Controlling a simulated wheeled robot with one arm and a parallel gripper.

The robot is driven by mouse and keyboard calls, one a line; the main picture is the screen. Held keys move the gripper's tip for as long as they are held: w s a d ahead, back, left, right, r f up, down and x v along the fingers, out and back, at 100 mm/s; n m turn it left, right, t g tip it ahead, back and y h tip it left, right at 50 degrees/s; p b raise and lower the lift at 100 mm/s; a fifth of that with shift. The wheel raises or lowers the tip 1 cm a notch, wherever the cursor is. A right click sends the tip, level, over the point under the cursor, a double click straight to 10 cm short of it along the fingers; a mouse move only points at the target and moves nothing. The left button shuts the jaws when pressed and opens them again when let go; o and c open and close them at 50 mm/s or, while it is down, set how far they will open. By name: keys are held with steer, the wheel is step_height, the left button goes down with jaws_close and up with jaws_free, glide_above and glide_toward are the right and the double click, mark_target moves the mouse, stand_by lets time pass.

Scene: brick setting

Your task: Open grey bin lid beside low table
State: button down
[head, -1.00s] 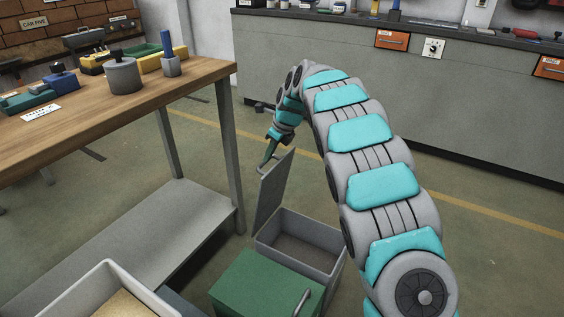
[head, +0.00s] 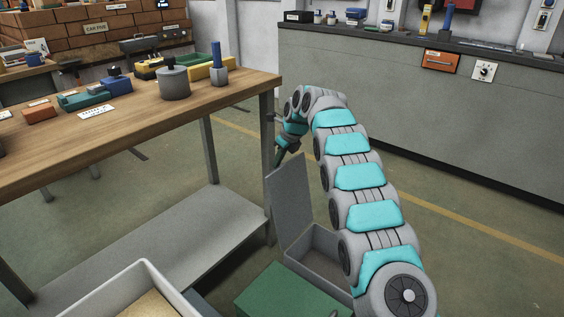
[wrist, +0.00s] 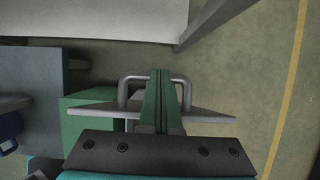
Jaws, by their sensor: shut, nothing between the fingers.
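The grey bin (head: 316,267) stands on the floor to the right of the table. Its grey lid (head: 289,207) is raised, standing steeply up from the bin's left side, and the bin's inside shows. My gripper (head: 278,160) is at the lid's top edge, on its far left side. In the wrist view my gripper (wrist: 160,73) is shut, with its green fingers together and nothing between them. The lid (wrist: 205,113) shows there nearly edge-on, with a U-shaped handle (wrist: 133,78) around the fingers. I cannot tell whether the fingers touch the handle.
The wooden table (head: 140,115) with several parts on it has a grey lower shelf (head: 150,240). A green box (head: 285,295) stands in front of the bin. A white tray (head: 95,295) is nearer left. A long grey counter (head: 430,115) runs behind; the floor before it is clear.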

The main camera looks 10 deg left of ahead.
steer(key=shift+a, duration=0.1)
steer(key=shift+r, duration=0.1)
stand_by(0.5)
steer(key=shift+r, duration=0.25)
steer(key=v, duration=0.8)
steer(key=shift+s+d+f, duration=0.2)
steer(key=shift+d+f, duration=0.05)
steer(key=shift+d, duration=0.05)
steer(key=s+d+r+n+g+h, duration=0.1)
steer(key=s+d+r+n, duration=0.1)
steer(key=s+d+n, duration=0.5)
steer(key=s+d+r+n+h, duration=0.1)
steer(key=s+d+r+n, duration=0.2)
steer(key=s, duration=0.8)
steer(key=s+d+f+n+g, duration=0.1)
steer(key=s+d+f+n, duration=0.2)
steer(key=s, duration=1)
steer(key=s+d+f+n+g+h, duration=0.1)
steer(key=s+d+f+n, duration=0.2)
steer(key=s, duration=1.1)
steer(key=s+d+f+n+g, duration=0.1)
steer(key=s+d+f+n, duration=0.2)
steer(key=s, duration=1)
steer(key=d+n, duration=0.3)
steer(key=n, duration=0.2)
steer(key=shift+s+f+n+h, duration=0.35)
steer(key=shift+s+n+h, duration=0.05)
